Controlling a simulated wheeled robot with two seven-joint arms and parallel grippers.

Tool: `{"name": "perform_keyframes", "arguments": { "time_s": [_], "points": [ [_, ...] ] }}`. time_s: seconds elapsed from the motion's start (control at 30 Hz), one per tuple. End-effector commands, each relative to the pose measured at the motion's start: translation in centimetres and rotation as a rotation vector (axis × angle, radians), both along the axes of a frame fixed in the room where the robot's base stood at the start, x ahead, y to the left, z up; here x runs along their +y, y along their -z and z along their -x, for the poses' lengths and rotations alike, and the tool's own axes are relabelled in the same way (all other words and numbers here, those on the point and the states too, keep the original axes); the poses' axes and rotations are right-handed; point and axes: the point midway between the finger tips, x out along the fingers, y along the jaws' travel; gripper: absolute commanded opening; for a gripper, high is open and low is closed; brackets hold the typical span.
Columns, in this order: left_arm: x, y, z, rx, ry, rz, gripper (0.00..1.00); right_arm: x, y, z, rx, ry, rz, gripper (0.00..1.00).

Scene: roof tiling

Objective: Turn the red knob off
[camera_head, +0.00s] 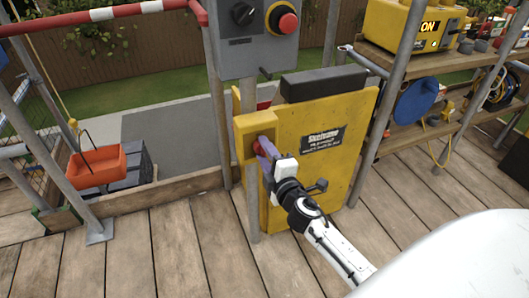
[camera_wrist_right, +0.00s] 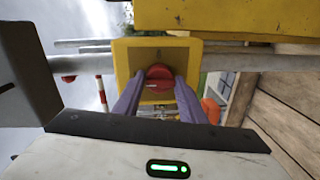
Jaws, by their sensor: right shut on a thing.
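The red knob (camera_wrist_right: 159,79) sits on the face of a yellow box in the right wrist view. In the head view the knob (camera_head: 257,146) shows only in part, behind my fingers. The yellow box (camera_head: 243,126) is fixed to a grey post beside a yellow panel. My right gripper (camera_head: 264,148) reaches the box from the front, its purple fingers shut on the red knob. In the right wrist view the fingertips (camera_wrist_right: 159,88) lie on either side of the knob. My left gripper is in neither view.
A grey control box (camera_head: 255,32) with a black knob and a red button (camera_head: 288,23) is above. The yellow panel (camera_head: 325,160) stands close on the right. An orange bucket (camera_head: 97,166) is at left. Shelves (camera_head: 440,130) with tools stand at right. The plank floor is clear in front.

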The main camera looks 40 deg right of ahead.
Motion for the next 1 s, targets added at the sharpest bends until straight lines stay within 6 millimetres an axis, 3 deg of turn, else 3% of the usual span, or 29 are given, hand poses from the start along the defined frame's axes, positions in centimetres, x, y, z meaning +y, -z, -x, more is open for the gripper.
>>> {"name": "perform_keyframes", "arguments": {
  "time_s": [0.07, 0.1, 0.17, 0.57, 1.0],
  "points": [
    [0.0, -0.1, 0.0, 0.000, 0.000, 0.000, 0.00, -0.4, -0.4, -0.1, -0.005, 0.006, 0.007, 0.15],
    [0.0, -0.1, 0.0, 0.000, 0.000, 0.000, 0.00, -0.4, -0.4, -0.1, -0.005, 0.006, 0.007, 0.44],
    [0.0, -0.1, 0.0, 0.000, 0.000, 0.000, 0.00, -0.3, -0.4, -0.1, -0.005, 0.006, 0.006, 0.54],
    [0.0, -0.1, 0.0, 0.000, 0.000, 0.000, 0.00, 0.1, -0.1, 0.9, -0.001, 0.001, 0.000, 0.54],
    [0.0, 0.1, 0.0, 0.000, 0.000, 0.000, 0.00, 1.9, -0.8, 8.5, -0.001, 0.003, 0.001, 0.54]
  ]
}}
